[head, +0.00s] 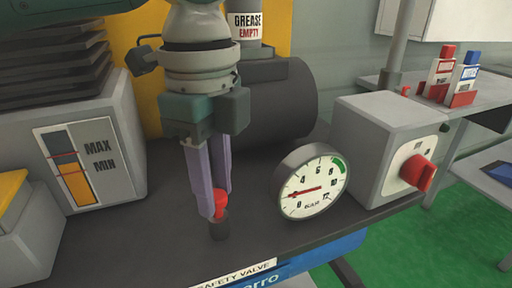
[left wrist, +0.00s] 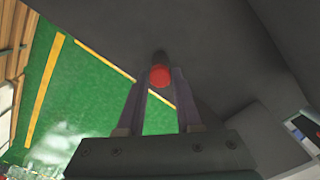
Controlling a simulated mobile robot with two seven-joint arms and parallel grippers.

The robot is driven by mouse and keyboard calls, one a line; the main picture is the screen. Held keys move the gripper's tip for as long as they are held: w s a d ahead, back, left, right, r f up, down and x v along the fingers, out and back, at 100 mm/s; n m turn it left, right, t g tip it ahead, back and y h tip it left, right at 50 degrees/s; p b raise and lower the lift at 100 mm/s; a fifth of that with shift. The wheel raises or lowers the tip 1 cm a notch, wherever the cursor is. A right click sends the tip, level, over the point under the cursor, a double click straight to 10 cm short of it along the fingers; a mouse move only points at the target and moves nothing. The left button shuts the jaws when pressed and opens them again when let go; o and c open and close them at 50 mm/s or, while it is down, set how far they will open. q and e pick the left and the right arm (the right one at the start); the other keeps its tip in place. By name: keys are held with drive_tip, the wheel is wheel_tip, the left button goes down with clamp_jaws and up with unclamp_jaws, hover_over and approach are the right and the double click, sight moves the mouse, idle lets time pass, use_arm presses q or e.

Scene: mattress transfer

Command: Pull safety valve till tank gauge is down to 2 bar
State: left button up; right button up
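The safety valve is a short dark post with a red knob (head: 221,204), standing at the front edge of the dark bench top above the "SAFETY VALVE" label (head: 235,274). My left gripper (head: 218,205) points down with its two pale purple fingers on either side of the knob, closed on it. The left wrist view shows the red knob (left wrist: 160,77) between the fingertips. The tank gauge (head: 315,187) is a round white dial with a green arc at upper right. Its red needle points left, at about the 2 mark. My right gripper is not in view.
A dark cylinder (head: 280,105) lies behind my gripper. A grey box with a red rotary knob (head: 418,172) stands right of the gauge. A MAX/MIN level box (head: 120,120) stands at left. Green floor (head: 470,225) shows at right.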

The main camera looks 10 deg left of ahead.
use_arm(q)
clamp_jaws()
idle(0.9)
